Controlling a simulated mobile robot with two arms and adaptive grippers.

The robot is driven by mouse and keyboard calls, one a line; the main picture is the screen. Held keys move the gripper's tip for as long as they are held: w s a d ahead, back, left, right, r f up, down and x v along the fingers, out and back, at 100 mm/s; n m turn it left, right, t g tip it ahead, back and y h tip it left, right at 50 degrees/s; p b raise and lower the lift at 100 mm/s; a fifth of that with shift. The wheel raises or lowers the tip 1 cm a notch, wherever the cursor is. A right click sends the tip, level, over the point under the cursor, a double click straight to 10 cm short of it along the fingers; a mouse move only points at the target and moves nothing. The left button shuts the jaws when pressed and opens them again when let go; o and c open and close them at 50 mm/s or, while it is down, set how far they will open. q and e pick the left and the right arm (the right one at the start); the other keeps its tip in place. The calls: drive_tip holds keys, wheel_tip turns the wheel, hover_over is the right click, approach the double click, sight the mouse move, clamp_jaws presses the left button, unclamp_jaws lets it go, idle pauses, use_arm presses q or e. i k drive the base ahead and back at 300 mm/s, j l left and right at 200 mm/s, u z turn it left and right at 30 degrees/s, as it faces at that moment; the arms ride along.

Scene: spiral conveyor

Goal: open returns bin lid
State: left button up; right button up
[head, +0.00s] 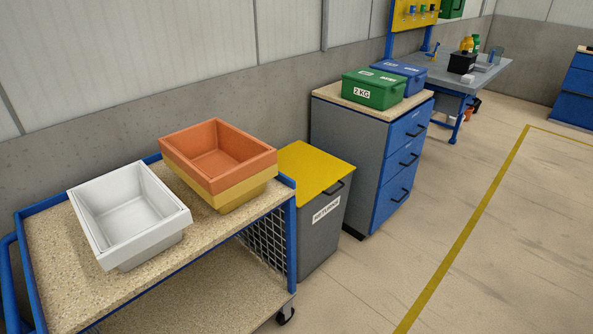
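The returns bin (322,230) is a grey box standing on the floor between the trolley and a drawer cabinet. Its yellow lid (305,172) lies flat and closed on top. A dark handle (334,188) sits at the lid's front right edge. The trolley hides the bin's left lower part. Neither of my grippers shows in the head view.
A blue-framed trolley (62,243) at the left carries a white tray (130,213) and an orange tray (218,150) stacked on a yellow one. A blue-fronted drawer cabinet (400,160) holds a green box (373,90) and a blue box (402,72). Floor at the right is clear.

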sight(314, 169)
drive_tip(key=l, duration=0.1)
drive_tip(key=i+l+u, duration=0.1)
drive_tip(key=u, duration=0.25)
drive_tip(key=i+l+u, duration=0.1)
drive_tip(key=u, duration=0.25)
drive_tip(key=i+l+u, duration=0.25)
drive_tip(key=l, duration=0.4)
drive_tip(key=l+u, duration=0.25)
drive_tip(key=l, duration=0.35)
drive_tip(key=l+u, duration=0.25)
drive_tip(key=l, duration=0.45)
